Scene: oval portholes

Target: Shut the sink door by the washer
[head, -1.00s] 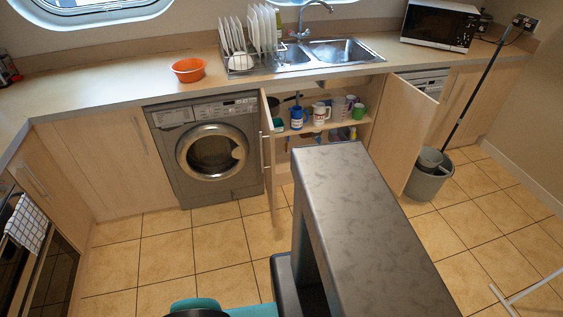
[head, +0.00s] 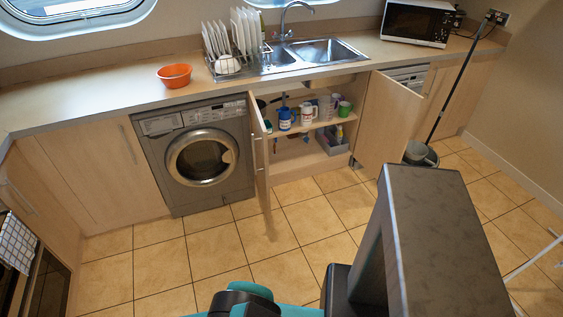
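The sink door by the washer (head: 261,160) stands wide open, seen nearly edge-on, jutting out from the left side of the sink cabinet. The grey washer (head: 200,155) is just left of it. The other sink door (head: 388,125) is also open, angled out to the right. Between the doors the cabinet shelf (head: 325,124) shows, with mugs and other items. My gripper is not in view; only dark grey and teal parts of my own body show at the bottom, apart from the door.
The tiled floor (head: 205,260) in front of the washer and the left door is clear. A grey bucket (head: 420,154) with a pole leaning above it stands beyond the right door. An orange bowl (head: 174,76), dish rack (head: 232,68) and microwave (head: 418,22) are on the counter.

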